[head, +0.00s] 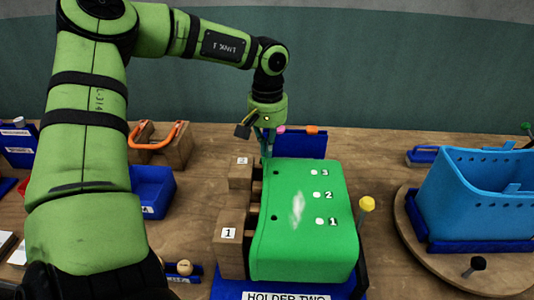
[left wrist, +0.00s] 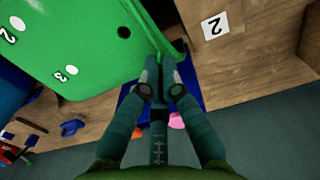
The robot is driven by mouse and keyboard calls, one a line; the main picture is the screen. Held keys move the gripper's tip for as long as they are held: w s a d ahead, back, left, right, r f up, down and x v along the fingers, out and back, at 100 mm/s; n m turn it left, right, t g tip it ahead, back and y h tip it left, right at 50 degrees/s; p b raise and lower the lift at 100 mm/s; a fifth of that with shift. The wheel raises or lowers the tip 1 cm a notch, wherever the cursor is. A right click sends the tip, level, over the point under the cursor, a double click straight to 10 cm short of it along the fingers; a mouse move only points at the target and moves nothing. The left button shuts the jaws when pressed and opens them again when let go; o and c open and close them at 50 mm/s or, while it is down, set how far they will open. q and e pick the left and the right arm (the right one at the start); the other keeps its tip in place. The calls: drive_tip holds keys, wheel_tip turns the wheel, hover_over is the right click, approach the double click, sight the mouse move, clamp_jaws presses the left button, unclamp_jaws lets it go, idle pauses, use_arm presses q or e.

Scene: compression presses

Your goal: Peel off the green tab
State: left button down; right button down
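A bright green cover (head: 302,225) with white dots marked 1, 2 and 3 lies over the block on the holder labelled "HOLDER TWO". A narrow green tab (left wrist: 165,40) sticks out from its edge in the left wrist view. My left gripper (head: 267,150) points down at the cover's far left corner. In the left wrist view its fingers (left wrist: 160,60) are close together, with the tab's end between the fingertips. The fingers hide part of the tab. My right gripper is in neither view.
Wooden blocks numbered 1 (head: 229,233) and 2 (head: 242,161) stand left of the cover. A yellow knob (head: 367,204) stands at its right. A blue bin (head: 475,195) sits on a round board at right. A blue tray (head: 153,188) is at left.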

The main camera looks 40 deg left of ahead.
use_arm(q)
drive_tip(key=shift+r+p, duration=1.65)
drive_tip(key=shift+r, duration=1.15)
